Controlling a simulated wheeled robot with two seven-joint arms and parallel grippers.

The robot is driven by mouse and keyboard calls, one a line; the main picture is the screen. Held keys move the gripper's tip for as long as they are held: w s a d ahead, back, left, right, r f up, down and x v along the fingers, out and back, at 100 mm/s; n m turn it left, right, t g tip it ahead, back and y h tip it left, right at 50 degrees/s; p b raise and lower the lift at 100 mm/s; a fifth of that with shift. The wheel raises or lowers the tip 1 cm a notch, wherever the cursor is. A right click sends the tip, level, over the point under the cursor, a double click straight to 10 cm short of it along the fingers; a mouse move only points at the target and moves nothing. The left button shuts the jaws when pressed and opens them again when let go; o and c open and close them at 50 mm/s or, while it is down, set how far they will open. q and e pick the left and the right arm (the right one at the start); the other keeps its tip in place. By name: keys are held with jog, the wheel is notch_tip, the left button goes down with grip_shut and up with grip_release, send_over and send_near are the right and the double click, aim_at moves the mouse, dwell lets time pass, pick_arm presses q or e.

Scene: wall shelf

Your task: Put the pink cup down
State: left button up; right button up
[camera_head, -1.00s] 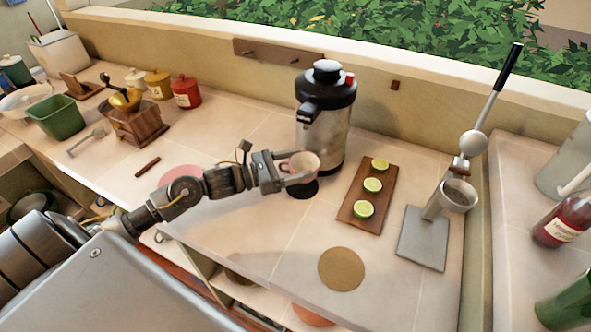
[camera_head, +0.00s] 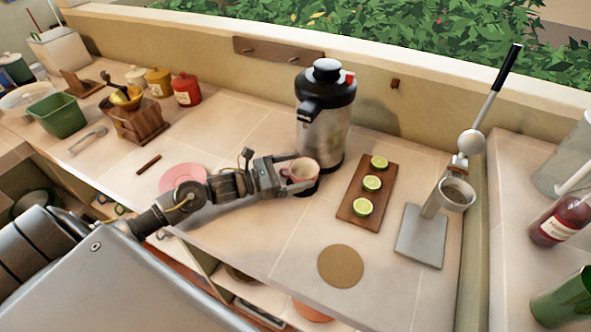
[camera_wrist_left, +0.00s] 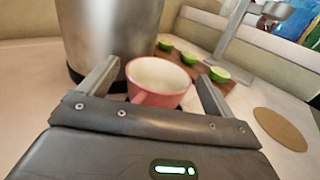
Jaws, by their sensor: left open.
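The pink cup (camera_head: 301,172) is upright in front of the silver and black dispenser (camera_head: 326,115), at a dark round patch on the counter. It also shows in the left wrist view (camera_wrist_left: 158,85), with its white inside facing up. My left gripper (camera_head: 294,171) is at the cup with its fingers apart. In the wrist view one finger is on each side of the cup, with gaps beside it. The cup's base is partly hidden by the gripper. My right gripper does not show.
A pink saucer (camera_head: 183,178) lies left of the gripper, behind my forearm. A wooden board (camera_head: 376,213) with lime halves is to the right. A cork mat (camera_head: 341,266) lies near the front edge. A lever press (camera_head: 421,236) stands further right.

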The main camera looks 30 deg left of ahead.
pick_arm(q)
jog(key=shift+r+p, duration=0.3)
jog(key=shift+p, duration=0.05)
jog(key=shift+s+a+f+b, duration=0.25)
jog(key=shift+s+a+b, duration=0.2)
jog(key=shift+s+a, duration=0.1)
jog(key=shift+s+a+f+b, duration=0.25)
jog(key=shift+s+a+b, duration=0.2)
jog(key=shift+s, duration=0.1)
jog(key=b+v, duration=0.1)
jog(key=v, duration=0.6)
jog(key=shift+s+a+r+b, duration=0.15)
jog(key=shift+s+r+b, duration=0.05)
jog(key=shift+b, duration=0.2)
jog(key=shift+v, duration=0.8)
jog(key=shift+r, duration=0.15)
